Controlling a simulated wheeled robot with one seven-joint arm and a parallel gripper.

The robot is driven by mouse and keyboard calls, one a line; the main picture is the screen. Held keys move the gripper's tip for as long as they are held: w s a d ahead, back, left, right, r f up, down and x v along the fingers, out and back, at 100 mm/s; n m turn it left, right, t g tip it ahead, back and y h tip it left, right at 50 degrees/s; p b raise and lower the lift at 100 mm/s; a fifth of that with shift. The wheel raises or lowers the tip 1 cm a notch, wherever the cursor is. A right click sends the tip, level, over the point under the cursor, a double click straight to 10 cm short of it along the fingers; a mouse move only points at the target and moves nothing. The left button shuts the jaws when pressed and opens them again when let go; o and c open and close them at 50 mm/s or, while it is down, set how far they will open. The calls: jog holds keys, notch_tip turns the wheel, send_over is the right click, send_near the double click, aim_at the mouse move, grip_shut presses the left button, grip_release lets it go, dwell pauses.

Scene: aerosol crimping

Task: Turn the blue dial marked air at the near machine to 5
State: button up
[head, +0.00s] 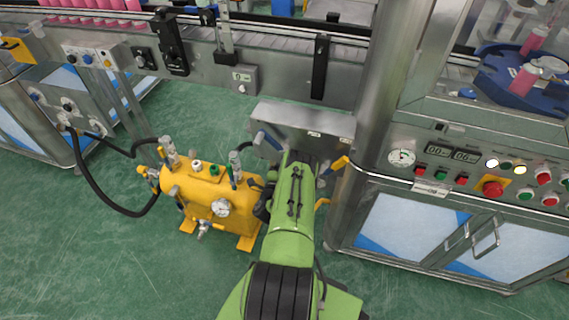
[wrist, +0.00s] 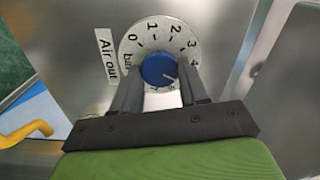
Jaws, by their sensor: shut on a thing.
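The blue dial (wrist: 157,69) sits on a round white scale plate (wrist: 150,27) beside a label reading "Air out" (wrist: 106,57). My gripper (wrist: 158,76) is shut on the dial, one finger on each side. The dial's white pointer line points to the lower right, past the 4 and towards the right finger. That finger covers part of the scale there, so the exact figure under the pointer is hard to read. In the head view my green arm hides the dial and the fingers against the near machine's grey panel (head: 300,118).
A yellow tank with gauges (head: 205,190) stands on the floor left of my arm. A steel machine with buttons and displays (head: 465,165) is close on the right. A conveyor (head: 280,50) runs behind. A yellow handle (wrist: 28,133) shows at the wrist view's left edge.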

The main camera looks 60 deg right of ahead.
jog(key=shift+m, duration=0.6)
jog(key=o, duration=1.1)
jog(key=shift+c, duration=0.2)
